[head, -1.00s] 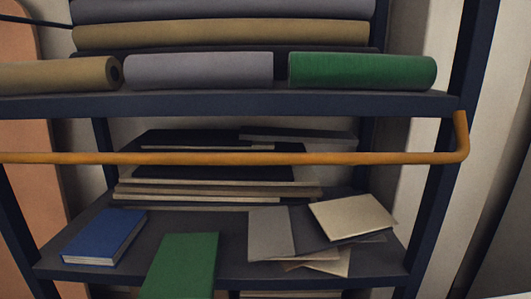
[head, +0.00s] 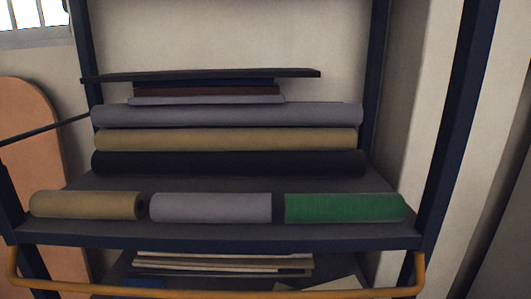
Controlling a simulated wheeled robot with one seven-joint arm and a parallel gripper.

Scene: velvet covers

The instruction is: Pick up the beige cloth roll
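A short beige cloth roll (head: 85,205) lies on its side at the front left of the upper shelf, its dark hollow end facing right. A longer beige roll (head: 225,140) lies behind, stacked between a grey roll above and a black roll below. My gripper is not in view.
A grey roll (head: 211,207) and a green roll (head: 345,207) lie in line on the same shelf (head: 220,231). A long grey roll (head: 225,115) and a long black roll (head: 230,163) lie behind. An orange rail (head: 220,293) runs in front, below the shelf edge. Dark posts (head: 455,125) flank it.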

